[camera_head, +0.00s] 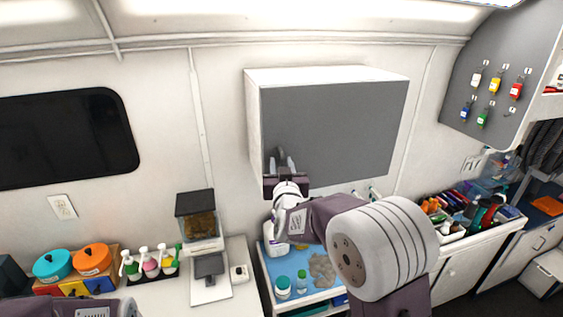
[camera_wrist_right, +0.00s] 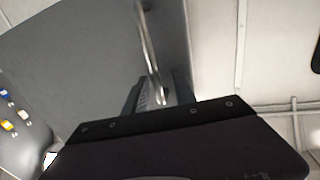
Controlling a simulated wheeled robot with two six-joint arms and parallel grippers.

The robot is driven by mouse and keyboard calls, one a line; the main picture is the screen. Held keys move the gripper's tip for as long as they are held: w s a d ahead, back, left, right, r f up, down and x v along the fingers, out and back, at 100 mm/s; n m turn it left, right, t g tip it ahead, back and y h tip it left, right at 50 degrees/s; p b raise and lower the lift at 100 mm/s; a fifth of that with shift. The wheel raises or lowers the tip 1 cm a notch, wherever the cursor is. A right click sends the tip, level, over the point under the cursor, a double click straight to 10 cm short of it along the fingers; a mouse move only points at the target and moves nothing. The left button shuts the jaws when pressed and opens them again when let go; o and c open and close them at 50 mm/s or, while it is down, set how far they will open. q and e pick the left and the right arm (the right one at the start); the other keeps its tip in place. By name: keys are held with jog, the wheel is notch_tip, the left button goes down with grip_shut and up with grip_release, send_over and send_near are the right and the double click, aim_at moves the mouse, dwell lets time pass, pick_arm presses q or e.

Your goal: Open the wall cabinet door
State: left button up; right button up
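The white wall cabinet (camera_head: 320,74) hangs on the back wall, and its grey door (camera_head: 335,125) looks closed in the head view. A metal bar handle (camera_wrist_right: 150,55) stands upright on the door in the right wrist view. In the head view the handle is mostly hidden at the door's lower left. My right gripper (camera_head: 279,165) is at that corner, in front of the door. In the wrist view its fingers (camera_wrist_right: 163,93) are apart, with the handle's end between them. A gap shows between the bar and the right-hand finger. My left gripper is out of view.
Below the cabinet, a blue-topped cart (camera_head: 265,270) holds bottles. The counter at left carries a treat container (camera_head: 197,220), pump bottles (camera_head: 150,262) and orange and teal pots (camera_head: 92,259).

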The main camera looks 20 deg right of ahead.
jog(key=shift+w+d+f, duration=0.15)
jog(key=shift+w+d, duration=0.05)
jog(key=shift+d, duration=0.05)
jog(key=shift+c, duration=1.2)
jog(key=shift+w, duration=0.1)
grip_shut()
